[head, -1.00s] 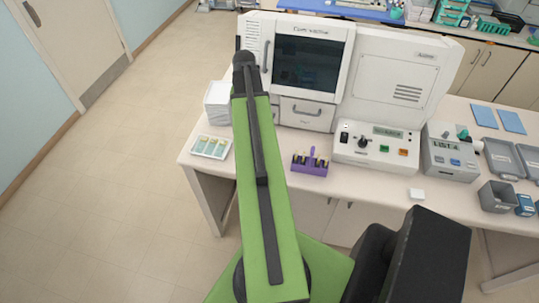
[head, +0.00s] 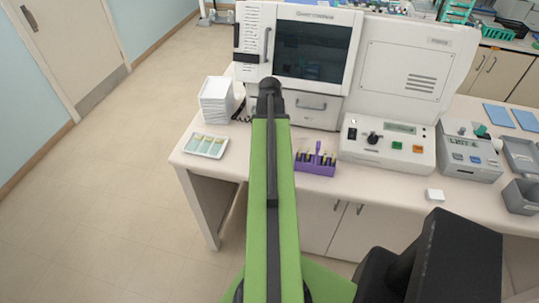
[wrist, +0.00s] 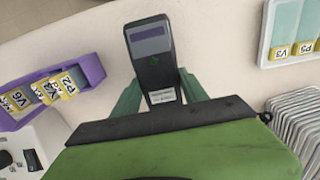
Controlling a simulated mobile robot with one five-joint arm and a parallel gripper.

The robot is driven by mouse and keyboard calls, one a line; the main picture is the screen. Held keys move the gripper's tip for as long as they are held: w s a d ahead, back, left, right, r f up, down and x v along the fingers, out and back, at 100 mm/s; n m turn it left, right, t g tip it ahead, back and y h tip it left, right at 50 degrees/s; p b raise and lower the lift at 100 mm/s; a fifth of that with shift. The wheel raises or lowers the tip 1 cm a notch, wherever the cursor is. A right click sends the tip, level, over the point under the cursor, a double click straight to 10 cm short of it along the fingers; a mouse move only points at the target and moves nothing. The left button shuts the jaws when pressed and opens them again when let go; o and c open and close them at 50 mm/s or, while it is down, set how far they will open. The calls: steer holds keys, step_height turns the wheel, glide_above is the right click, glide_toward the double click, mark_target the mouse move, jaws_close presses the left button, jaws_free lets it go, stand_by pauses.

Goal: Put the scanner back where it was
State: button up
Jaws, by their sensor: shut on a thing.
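The scanner (wrist: 153,50) is a dark handheld block with a purple-grey window, seen in the wrist view. My gripper (wrist: 160,90) is shut on it, with one green finger on each side of its lower half. The pale bench top (wrist: 215,30) lies beneath it; I cannot tell whether the scanner touches it. In the head view my own arm hides the gripper and the scanner.
A purple rack (wrist: 95,68) with yellow-labelled items lies left of the scanner; it also shows in the head view (head: 316,169). A white slide tray (head: 188,144) sits near the bench's left edge. White stacked trays (head: 215,100) and a large machine (head: 400,70) stand behind.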

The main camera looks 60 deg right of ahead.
steer(key=shift+f+b, duration=1.95)
steer(key=shift+b, duration=0.05)
steer(key=o, duration=1.6)
steer(key=shift+r, duration=0.1)
steer(key=shift+c, duration=0.2)
step_height(320, 180, up, 12)
steer(key=p, duration=1.2)
steer(key=shift+r+p, duration=0.25)
steer(key=shift+p, duration=0.1)
steer(key=shift+f, duration=0.1)
